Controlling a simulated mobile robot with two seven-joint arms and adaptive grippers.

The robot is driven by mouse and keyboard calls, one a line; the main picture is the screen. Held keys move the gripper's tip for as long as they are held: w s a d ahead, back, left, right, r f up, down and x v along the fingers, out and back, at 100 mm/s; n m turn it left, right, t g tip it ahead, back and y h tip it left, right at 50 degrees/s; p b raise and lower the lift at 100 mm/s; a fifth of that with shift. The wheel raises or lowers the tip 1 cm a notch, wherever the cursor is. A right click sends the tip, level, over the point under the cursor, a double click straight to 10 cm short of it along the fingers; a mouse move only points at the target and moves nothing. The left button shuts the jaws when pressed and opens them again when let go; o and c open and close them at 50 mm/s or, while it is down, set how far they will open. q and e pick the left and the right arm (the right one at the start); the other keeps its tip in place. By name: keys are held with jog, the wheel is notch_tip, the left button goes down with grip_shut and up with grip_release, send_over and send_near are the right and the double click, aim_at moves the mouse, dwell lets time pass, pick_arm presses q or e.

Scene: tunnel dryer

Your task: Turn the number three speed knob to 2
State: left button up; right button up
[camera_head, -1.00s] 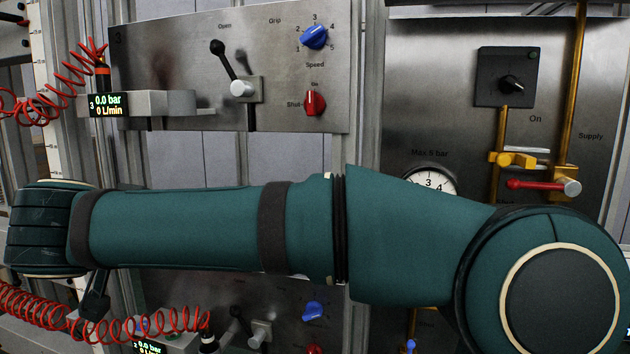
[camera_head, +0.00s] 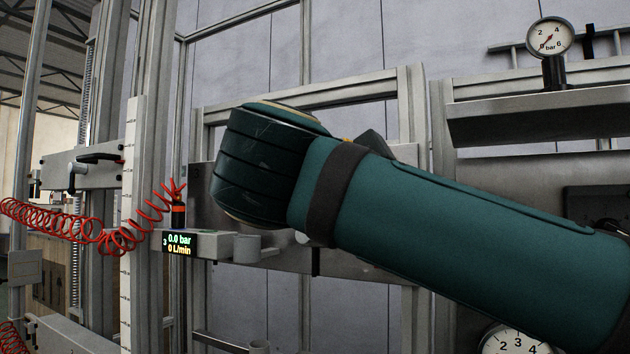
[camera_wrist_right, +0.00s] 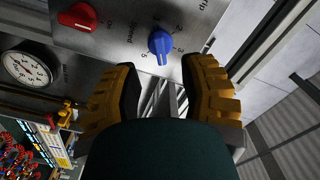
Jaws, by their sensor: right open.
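The blue speed knob (camera_wrist_right: 160,44) is in the right wrist view, on a grey metal panel (camera_wrist_right: 110,40) with numerals around it. I cannot read its setting surely. My right gripper (camera_wrist_right: 164,70) is open, with its two yellow and black fingers pointing toward the panel. The knob shows just beyond the fingertips, between them in the picture; I see no contact. In the head view my right arm covers the knob and most of the number three panel (camera_head: 392,272); the gripper is hidden there. My left gripper is not in view.
A red knob (camera_wrist_right: 78,16) sits beside the blue one. The display (camera_head: 179,243) marked 3 reads 0.0 bar and 0 L/min. A red coiled hose (camera_head: 110,238) hangs at left. Gauges (camera_head: 549,37) and a grey shelf (camera_head: 540,115) are at right.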

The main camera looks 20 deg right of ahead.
jog(key=p+x, duration=0.1)
jog(key=x, duration=0.5)
jog(key=shift+w+d, duration=0.1)
jog(key=shift+w, duration=0.1)
grip_shut()
